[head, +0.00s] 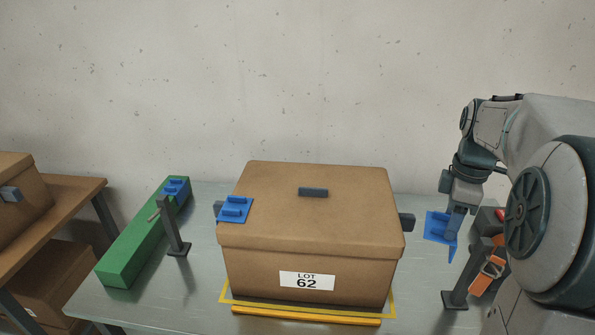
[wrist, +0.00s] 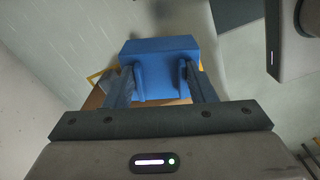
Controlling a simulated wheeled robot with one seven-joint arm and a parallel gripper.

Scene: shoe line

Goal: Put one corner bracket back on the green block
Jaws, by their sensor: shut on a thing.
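My gripper (head: 456,211) is shut on a blue corner bracket (head: 437,227), held above the table's right side, right of the carton. In the wrist view the held bracket (wrist: 160,57) fills the space between the two fingers (wrist: 157,84). The green block (head: 130,247) lies at the table's left side, and another blue bracket (head: 176,188) sits on its far end. One more blue bracket (head: 235,208) sits on the left edge of the carton's lid. The lidded brown carton (head: 312,237) stands mid-table with a LOT 62 label.
A dark post (head: 175,230) stands between the green block and the carton. A yellow frame (head: 225,298) surrounds the carton's base. A wooden shelf (head: 60,222) with cartons is at far left.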

